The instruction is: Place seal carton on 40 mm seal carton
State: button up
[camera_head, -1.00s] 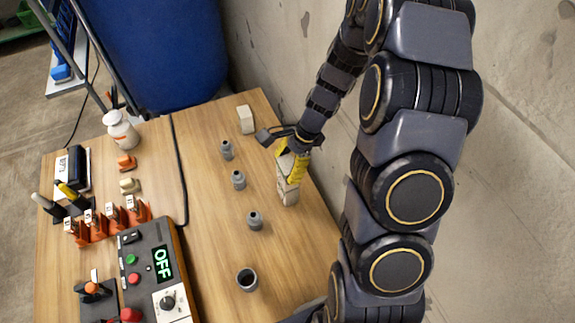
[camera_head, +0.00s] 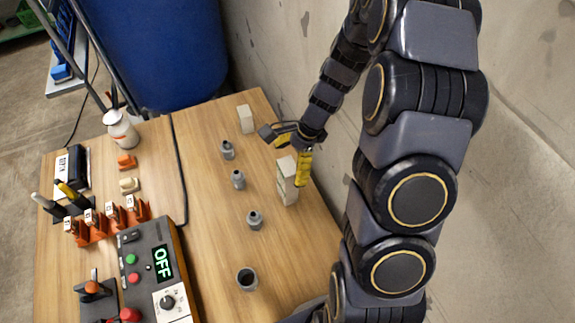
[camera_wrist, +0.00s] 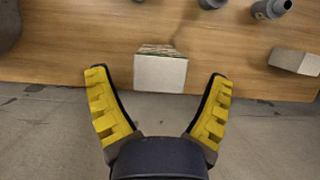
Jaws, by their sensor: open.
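Two pale cartons stand stacked near the right edge of the wooden bench. The upper seal carton (camera_head: 285,166) rests on the lower carton (camera_head: 288,195), roughly lined up, and the stack looks upright. In the wrist view the top face of the upper carton (camera_wrist: 160,74) shows between the fingers; it mostly hides the one below. I cannot read which is the 40 mm carton. My gripper (camera_head: 291,160) is open and empty, its yellow fingers spread to either side of the stack top. In the wrist view a gap shows between each finger (camera_wrist: 158,74) and the carton.
Another pale carton (camera_head: 246,118) stands at the back of the bench. Several grey pipe fittings (camera_head: 238,179) stand in a row left of the stack. A black cable (camera_head: 180,165), a control box reading OFF (camera_head: 157,265) and orange holders (camera_head: 113,218) lie farther left. A concrete wall (camera_head: 320,50) is close behind.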

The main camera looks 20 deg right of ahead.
notch_tip(320, 180, up, 10)
jog(key=d, duration=0.1)
jog(key=s+a+r+n+h, duration=0.2)
jog(key=s+a+r+n, duration=0.1)
jog(key=s+n, duration=0.6)
jog(key=s+a+r+n+g+h, duration=0.1)
jog(key=s+a+r+n, duration=0.3)
jog(key=s+n, duration=0.5)
jog(key=s+r+h, duration=0.1)
jog(key=s, duration=0.2)
jog(key=shift+a+g+h, duration=0.15)
jog(key=shift+g+h, duration=0.15)
jog(key=shift+s, duration=0.1)
